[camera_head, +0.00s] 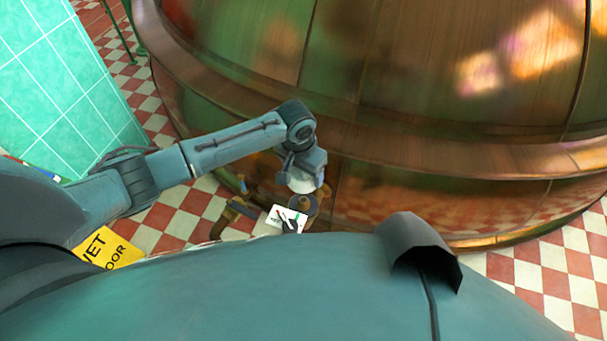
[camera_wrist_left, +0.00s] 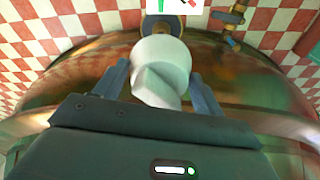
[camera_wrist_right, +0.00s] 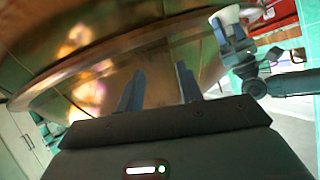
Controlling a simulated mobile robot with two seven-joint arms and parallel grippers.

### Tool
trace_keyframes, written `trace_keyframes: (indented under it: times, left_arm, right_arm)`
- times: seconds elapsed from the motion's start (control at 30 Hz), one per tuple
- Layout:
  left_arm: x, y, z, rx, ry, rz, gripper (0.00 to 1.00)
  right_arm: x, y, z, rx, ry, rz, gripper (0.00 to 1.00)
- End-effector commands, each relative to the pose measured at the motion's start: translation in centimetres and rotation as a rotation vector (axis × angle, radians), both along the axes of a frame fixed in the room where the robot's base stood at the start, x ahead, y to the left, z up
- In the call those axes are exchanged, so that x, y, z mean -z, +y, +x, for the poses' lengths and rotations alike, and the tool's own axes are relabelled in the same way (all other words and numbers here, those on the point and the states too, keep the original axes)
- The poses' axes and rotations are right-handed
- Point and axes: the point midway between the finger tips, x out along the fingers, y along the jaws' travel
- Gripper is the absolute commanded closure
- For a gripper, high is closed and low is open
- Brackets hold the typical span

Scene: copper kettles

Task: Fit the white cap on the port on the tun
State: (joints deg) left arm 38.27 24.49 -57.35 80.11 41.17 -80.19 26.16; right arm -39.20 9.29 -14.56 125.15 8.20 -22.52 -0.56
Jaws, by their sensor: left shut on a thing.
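The large copper tun (camera_head: 400,190) fills the back of the head view. The port (camera_head: 303,204) is a short round fitting with a dark flange low on the tun's side; part of it also shows in the left wrist view (camera_wrist_left: 152,22). My left gripper (camera_head: 304,176) is shut on the white cap (camera_head: 302,187), just above the port in the head view. In the left wrist view the cap (camera_wrist_left: 160,62) sits between the fingers and partly covers the port. Contact between them cannot be told. My right gripper (camera_wrist_right: 160,88) is open and empty, facing the tun's curved wall.
A white card with markings (camera_head: 287,218) is beside the port. A brass pipe with a blue-handled valve (camera_wrist_left: 232,18) is near it. A yellow wet-floor sign (camera_head: 108,249) is on the checkered floor. A teal tiled wall (camera_head: 65,80) is at the left.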

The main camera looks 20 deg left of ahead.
Motion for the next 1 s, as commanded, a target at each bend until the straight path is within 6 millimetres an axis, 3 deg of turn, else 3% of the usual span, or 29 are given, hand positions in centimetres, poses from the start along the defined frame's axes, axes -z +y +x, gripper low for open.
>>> trace_keyframes:
  times: [0.2,0.53,0.7,1.0]
  left_arm:
    - [2.5,-0.1,0.1,0.016,-0.003,-0.001,0.5]
    - [7.9,-0.1,0.1,0.015,-0.003,-0.001,0.5]
    - [10.0,-0.1,0.1,0.014,-0.004,-0.001,0.5]
    - [11.4,-0.1,0.1,0.013,-0.001,-0.003,0.5]
  right_arm:
    - [1.0,-0.2,0.1,0.006,-0.027,0.002,0.64]
    - [0.3,-2.5,-1.5,0.05,-0.203,-0.017,0.64]
    - [2.6,-1.7,-0.9,0.002,-0.215,-0.07,0.64]
    - [2.8,-1.3,-0.8,-0.018,-0.209,-0.089,0.64]
